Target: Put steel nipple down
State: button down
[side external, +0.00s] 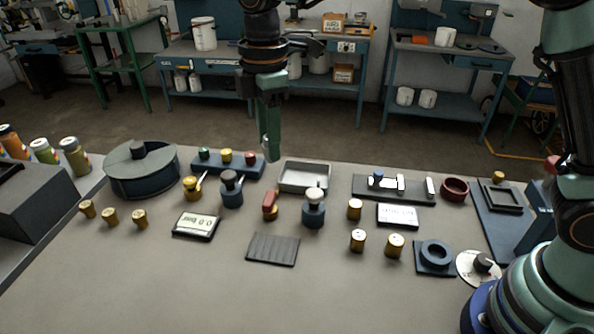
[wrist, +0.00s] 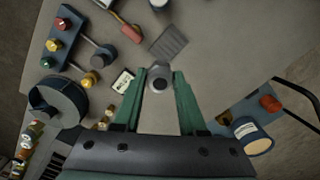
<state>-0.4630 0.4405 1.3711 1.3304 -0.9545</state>
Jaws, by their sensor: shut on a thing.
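My gripper (side external: 270,148) hangs above the back part of the bench in the side view, pointing down. The nipple is in the air between the fingertips. In the side view the fingers hide most of it. A dark ribbed mat (side external: 273,249) lies flat and empty on the bench; it also shows just beyond the fingertips in the wrist view (wrist: 169,42).
A shallow metal tray (side external: 304,178) and a blue block with coloured knobs (side external: 227,164) stand near the back edge. The bench front is clear.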

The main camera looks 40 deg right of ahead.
jog(key=f, duration=0.5)
jog(key=s+a+f, duration=0.1)
jog(key=f, duration=0.4)
jog(key=s+a+f, duration=0.1)
jog(key=f, duration=0.4)
jog(key=shift+s+a+f, duration=0.1)
jog(key=shift+f, duration=2.45)
jog(key=shift+f, duration=0.1)
jog(key=shift+c, duration=2.3)
grip_release()
